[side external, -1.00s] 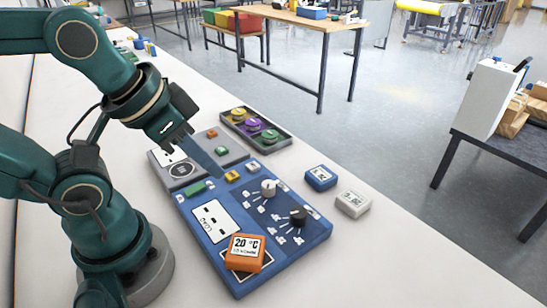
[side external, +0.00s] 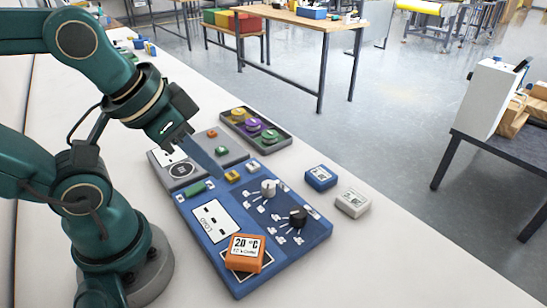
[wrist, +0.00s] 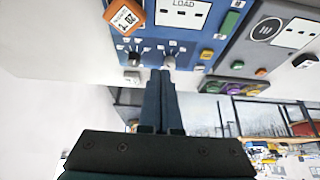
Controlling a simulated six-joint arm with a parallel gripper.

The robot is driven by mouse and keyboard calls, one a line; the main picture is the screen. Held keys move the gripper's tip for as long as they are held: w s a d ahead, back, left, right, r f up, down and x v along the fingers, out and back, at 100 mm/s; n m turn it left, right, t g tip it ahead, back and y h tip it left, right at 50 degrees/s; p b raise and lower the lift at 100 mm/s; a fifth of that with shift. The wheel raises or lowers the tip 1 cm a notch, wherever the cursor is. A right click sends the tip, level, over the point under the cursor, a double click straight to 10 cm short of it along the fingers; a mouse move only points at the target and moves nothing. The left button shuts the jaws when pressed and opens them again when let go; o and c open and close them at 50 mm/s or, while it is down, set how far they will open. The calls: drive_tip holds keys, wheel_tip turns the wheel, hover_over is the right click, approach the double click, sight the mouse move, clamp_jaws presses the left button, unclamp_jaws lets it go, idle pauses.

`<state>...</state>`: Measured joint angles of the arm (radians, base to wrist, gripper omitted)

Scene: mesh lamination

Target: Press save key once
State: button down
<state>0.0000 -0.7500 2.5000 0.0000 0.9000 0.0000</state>
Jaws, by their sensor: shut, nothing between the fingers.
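My gripper (side external: 217,176) is shut and empty, its fingers pointing down over the far part of the blue panel (side external: 222,262), by the seam with the grey panel. A yellow key (side external: 232,177), a pale key (side external: 253,168) and a long green key (side external: 195,188) lie near the fingertips. The grey panel (side external: 236,148) carries a small green key (side external: 221,151) and an orange key (side external: 212,134). I cannot read which key is the save key. In the wrist view the fingertips (wrist: 162,72) overlap the blue panel's edge near a pale knob; the yellow key (wrist: 206,54) shows right of them.
An orange block (side external: 245,253) reading 20 °C sits at the blue panel's near end. Pale (side external: 268,187) and black (side external: 298,215) knobs stand on the panel. Blue (side external: 321,178) and white (side external: 353,203) blocks lie right. A tray (side external: 284,141) of coloured discs lies behind.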

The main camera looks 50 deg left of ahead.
idle(0.8)
drive_tip(key=w+a+r+m+t, duration=0.3)
drive_tip(key=w+r+m+t, duration=0.15)
drive_tip(key=w+r, duration=0.2)
drive_tip(key=w+a+r+m+t, duration=0.35)
drive_tip(key=w+r+t, duration=0.25)
drive_tip(key=w, duration=0.2)
drive_tip(key=s+a+f+m+g+h, duration=0.2)
drive_tip(key=s+f+m+g, duration=0.1)
drive_tip(key=f, duration=0.4)
drive_tip(key=s+a+f+m+g+h, duration=0.1)
drive_tip(key=s+a+f+m+g, duration=0.1)
drive_tip(key=f, duration=0.5)
drive_tip(key=s+a+g, duration=0.1)
drive_tip(key=g, duration=0.1)
drive_tip(key=shift+s+a+m+g+h, duration=0.25)
drive_tip(key=shift+s+m+g+h, duration=0.05)
drive_tip(key=shift+m+g+h, duration=0.1)
